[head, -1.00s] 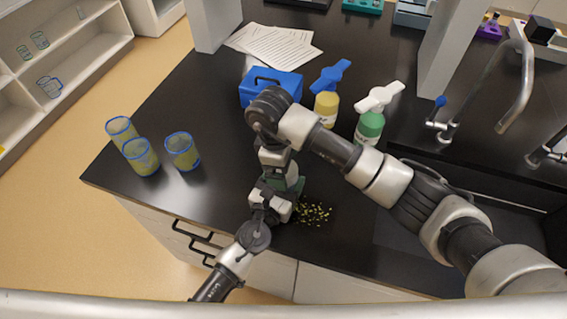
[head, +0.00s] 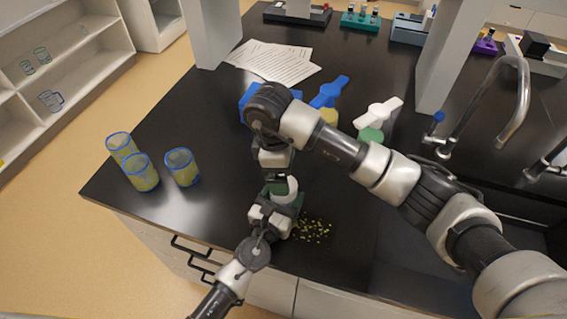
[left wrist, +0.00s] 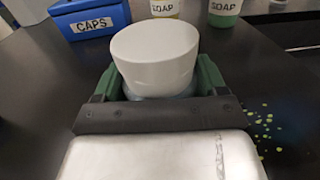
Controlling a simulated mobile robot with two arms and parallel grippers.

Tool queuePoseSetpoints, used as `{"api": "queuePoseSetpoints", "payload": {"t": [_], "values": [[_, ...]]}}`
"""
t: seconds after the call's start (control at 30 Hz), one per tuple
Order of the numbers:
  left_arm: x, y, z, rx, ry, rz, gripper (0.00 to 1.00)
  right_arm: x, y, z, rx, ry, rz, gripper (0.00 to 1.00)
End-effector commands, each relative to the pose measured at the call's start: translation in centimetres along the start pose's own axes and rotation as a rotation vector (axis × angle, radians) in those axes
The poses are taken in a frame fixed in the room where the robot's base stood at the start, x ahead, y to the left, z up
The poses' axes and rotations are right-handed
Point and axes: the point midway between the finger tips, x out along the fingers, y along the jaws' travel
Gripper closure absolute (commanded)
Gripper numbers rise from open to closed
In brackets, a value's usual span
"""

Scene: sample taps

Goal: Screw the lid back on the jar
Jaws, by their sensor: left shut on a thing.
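The white lid (left wrist: 155,52) sits on top of the jar and looks level; I cannot tell how tight it is. A little of the jar (left wrist: 160,92), clear and bluish, shows below the lid between my left gripper's green fingers. My left gripper (head: 278,208) is shut on the jar near the counter's front edge. The lid also shows in the head view (head: 285,190). My right gripper (head: 274,178) points down just above and beside the lid. Its fingers are mostly hidden, and none show around the lid in the left wrist view.
A blue box labelled CAPS (left wrist: 90,18) stands behind, partly hidden by my right arm. Yellow (head: 329,116) and green (head: 370,134) soap bottles stand to its right. Several yellow bits (head: 312,231) lie right of the jar. Blue-rimmed beakers (head: 142,174) stand at left. A sink is at right.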

Motion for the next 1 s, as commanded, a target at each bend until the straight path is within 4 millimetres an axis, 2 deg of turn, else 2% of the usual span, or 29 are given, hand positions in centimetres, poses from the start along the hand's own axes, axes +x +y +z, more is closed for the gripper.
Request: {"api": "queuePoseSetpoints", "payload": {"t": [0.17,1.0], "values": [[0.0,0.0,-0.1,-0.001,0.002,-0.001,0.94,-0.4,0.1,-0.1,-0.346,0.012,0.015,0.1],[0.0,0.0,-0.1,0.0,0.001,0.0,0.94,-2.1,0.2,-0.1,-2.435,-0.005,0.131,0.1]]}}
